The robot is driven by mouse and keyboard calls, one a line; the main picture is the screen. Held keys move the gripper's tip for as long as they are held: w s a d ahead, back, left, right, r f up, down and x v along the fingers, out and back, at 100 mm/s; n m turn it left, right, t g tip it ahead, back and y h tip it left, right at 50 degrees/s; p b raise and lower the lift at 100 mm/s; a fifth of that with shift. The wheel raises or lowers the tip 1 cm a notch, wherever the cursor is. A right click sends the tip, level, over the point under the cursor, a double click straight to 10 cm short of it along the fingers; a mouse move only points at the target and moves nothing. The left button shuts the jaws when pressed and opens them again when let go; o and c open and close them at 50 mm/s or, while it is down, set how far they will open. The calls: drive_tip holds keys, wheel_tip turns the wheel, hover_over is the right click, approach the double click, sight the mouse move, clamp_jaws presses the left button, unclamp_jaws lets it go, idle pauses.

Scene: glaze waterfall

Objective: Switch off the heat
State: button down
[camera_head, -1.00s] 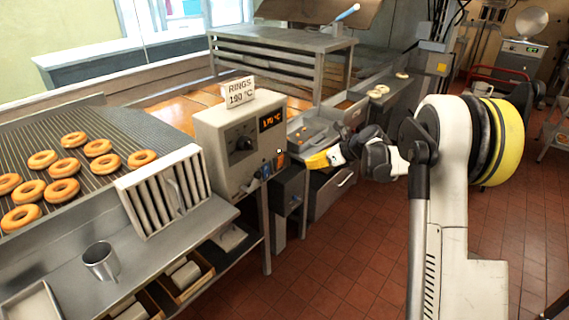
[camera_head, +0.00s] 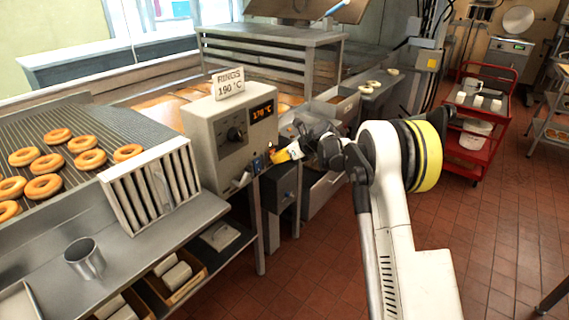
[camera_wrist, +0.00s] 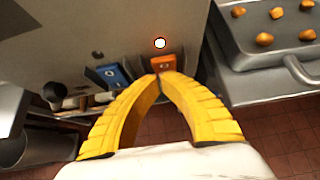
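The grey heat control box (camera_head: 233,141) has a lit orange display (camera_head: 262,110) and a dark round knob (camera_head: 236,134). In the head view my gripper (camera_head: 279,157) is at the box's lower right.
A sign reading RINGS 190 °C (camera_head: 228,84) stands on the box. Doughnuts (camera_head: 88,160) lie on the rack at left, beside an upright slatted panel (camera_head: 154,187). A metal cup (camera_head: 84,258) is on the front shelf. A red cart (camera_head: 479,127) stands at right; open floor lies between.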

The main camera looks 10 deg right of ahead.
drive_tip(key=shift+w+a+r, duration=0.1)
drive_tip(key=shift+w+a, duration=0.05)
drive_tip(key=shift+w, duration=0.05)
drive_tip(key=shift+w+a+r+p, duration=0.3)
drive_tip(key=shift+w+r+p, duration=0.05)
drive_tip(key=shift+p, duration=0.25)
drive_tip(key=shift+r+g+p, duration=0.1)
drive_tip(key=shift+g+p, duration=0.2)
drive_tip(key=shift+p, duration=0.1)
drive_tip(key=shift+f, duration=0.25)
drive_tip(key=shift+r, duration=0.85)
